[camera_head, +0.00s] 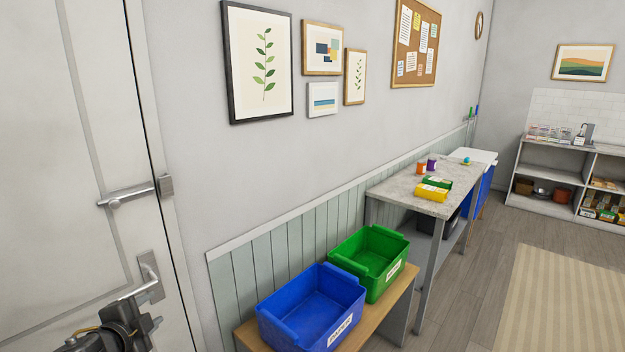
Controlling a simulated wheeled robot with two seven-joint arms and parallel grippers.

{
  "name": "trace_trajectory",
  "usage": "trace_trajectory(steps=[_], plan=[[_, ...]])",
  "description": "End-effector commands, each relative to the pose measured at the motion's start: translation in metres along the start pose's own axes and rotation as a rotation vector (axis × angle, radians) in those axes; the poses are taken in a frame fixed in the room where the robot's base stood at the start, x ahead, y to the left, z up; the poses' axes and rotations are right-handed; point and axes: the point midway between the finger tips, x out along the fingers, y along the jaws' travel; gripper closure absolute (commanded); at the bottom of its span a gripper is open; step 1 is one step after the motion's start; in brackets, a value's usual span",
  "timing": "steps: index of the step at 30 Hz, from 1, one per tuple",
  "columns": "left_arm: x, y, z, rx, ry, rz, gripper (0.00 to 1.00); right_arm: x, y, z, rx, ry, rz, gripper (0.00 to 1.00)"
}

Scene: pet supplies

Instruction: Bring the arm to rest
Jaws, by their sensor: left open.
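My left gripper (147,308) is at the lower left of the head view, in front of the white door (60,160). It is open, and I see nothing between its fingers. A metal door handle (149,270) shows just above it in the picture; I cannot tell whether they touch. Most of the left arm is cut off by the bottom edge. My right gripper is not in view.
A low wooden bench (378,327) holds a blue bin (310,305) and a green bin (372,260). Behind it stands a grey-topped table (400,187) with small boxes and jars. Shelves (545,170) stand far right. The floor (480,280) beside a striped rug (560,300) is clear.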

Motion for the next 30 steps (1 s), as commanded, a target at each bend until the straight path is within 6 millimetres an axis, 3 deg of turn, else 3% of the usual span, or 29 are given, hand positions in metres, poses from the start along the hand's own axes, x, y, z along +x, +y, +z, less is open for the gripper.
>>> trace_trajectory(steps=[1, 3, 6, 9, 15, 22, 23, 24, 30], plan=[[-0.007, 0.047, -0.004, -0.099, -0.021, 0.067, 0.57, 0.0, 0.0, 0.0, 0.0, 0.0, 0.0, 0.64], [-0.022, 0.101, -0.004, -0.239, -0.074, 0.15, 0.57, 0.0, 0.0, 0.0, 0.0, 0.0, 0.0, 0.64], [-0.053, 0.172, -0.001, -0.429, -0.178, 0.268, 0.57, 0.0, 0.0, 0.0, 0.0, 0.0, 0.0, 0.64], [-0.086, 0.224, 0.003, -0.579, -0.284, 0.367, 0.57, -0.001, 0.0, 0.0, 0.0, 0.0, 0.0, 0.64], [-0.145, 0.294, 0.006, -0.789, -0.468, 0.513, 0.57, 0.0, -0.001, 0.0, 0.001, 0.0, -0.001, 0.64], [-0.211, 0.347, 0.006, -0.977, -0.665, 0.646, 0.57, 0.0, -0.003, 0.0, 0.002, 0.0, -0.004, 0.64], [-0.213, 0.354, 0.006, -0.989, -0.682, 0.657, 0.57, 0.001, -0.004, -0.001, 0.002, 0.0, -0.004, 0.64], [-0.2, 0.365, 0.011, -0.977, -0.68, 0.654, 0.57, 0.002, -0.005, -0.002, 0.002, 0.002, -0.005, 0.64], [-0.165, 0.421, 0.027, -0.965, -0.697, 0.671, 0.57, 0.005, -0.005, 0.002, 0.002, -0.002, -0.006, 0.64]])
